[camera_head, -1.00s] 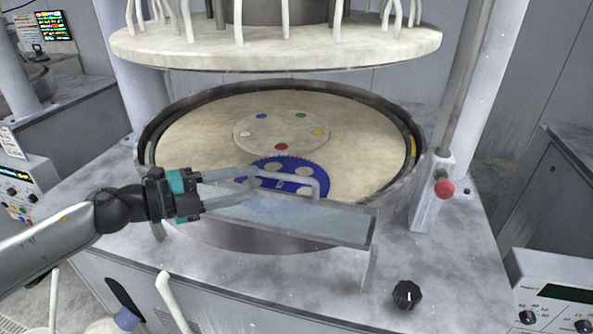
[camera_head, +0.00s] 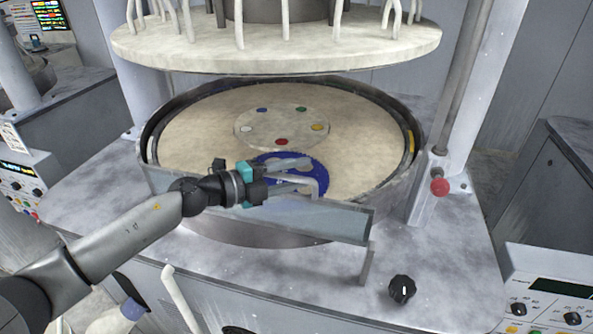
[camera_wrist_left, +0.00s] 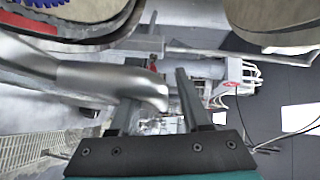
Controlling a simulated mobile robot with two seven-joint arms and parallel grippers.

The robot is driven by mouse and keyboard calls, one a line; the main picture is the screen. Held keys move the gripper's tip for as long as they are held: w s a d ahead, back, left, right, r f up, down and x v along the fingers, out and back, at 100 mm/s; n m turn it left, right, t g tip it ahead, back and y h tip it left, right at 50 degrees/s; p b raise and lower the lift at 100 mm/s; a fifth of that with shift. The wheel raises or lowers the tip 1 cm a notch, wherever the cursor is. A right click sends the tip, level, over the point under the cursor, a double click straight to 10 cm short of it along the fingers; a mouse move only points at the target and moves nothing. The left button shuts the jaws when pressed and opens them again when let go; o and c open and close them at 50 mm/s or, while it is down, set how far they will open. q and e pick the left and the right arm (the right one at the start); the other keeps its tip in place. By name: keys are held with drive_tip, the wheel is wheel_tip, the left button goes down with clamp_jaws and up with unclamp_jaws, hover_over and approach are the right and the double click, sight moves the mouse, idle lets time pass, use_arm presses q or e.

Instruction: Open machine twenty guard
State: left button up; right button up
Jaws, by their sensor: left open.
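The guard (camera_head: 330,220) is a grey see-through panel along the front rim of the round polishing platen. Its bent grey handle (camera_head: 322,184) stands up behind the panel's top edge. My left gripper (camera_head: 304,174) comes in from the left with its open fingers close to the handle. In the left wrist view, a thick grey bar (camera_wrist_left: 85,78), apparently the handle, bends in between the open fingers (camera_wrist_left: 158,92). Whether they touch it I cannot tell. My right gripper is in neither view.
A blue toothed carrier (camera_head: 270,160) lies on the beige platen (camera_head: 200,130) behind the guard. An upper plate (camera_head: 290,58) with white hoses hangs above. A red button (camera_head: 439,187) is on the right post and a black knob (camera_head: 402,289) on the front deck.

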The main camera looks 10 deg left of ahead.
use_arm(q)
clamp_jaws()
idle(0.4)
idle(1.1)
